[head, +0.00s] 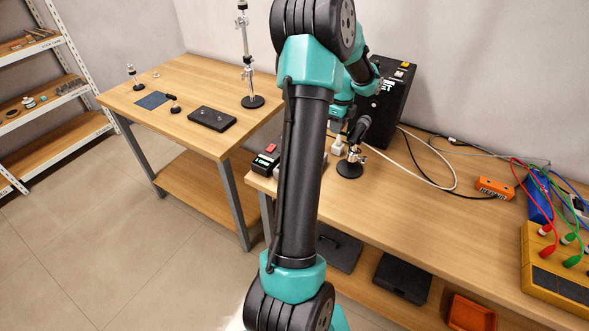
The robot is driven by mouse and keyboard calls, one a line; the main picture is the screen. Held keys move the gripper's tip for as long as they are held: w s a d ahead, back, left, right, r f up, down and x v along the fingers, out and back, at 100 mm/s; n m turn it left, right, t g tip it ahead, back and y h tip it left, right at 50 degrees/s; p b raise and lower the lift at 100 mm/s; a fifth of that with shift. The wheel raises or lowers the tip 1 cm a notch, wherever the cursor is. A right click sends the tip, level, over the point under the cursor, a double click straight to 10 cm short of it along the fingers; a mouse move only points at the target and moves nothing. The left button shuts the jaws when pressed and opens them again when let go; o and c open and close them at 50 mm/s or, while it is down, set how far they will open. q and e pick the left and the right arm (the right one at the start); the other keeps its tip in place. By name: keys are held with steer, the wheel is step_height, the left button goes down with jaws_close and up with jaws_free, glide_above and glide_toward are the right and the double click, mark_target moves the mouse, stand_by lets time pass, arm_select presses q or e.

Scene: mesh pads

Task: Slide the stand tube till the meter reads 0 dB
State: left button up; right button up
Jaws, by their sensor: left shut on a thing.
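A small stand (350,168) with a round black base and metal clamp fittings stands on the right bench. A dark tilted tube (359,130) is at its top. My left gripper (343,128) reaches down at the tube from behind my arm and is shut on it; the fingertips are small and partly hidden. A black box with a small red part and a light label (265,162) sits at the bench's left end, partly behind my arm. I cannot make out a dB reading. My right gripper is not in view.
A tall black cabinet (398,105) stands just behind the stand. Cables, an orange block (495,188) and a yellow box with leads (560,270) lie to the right. The bench's middle is clear. The left table (180,85) holds other stands and a black plate.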

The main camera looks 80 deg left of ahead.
arm_select(q)
steer(key=shift+r, duration=1.2)
steer(key=o, duration=1)
step_height(320, 180, up, 17)
steer(key=shift+r, duration=0.2)
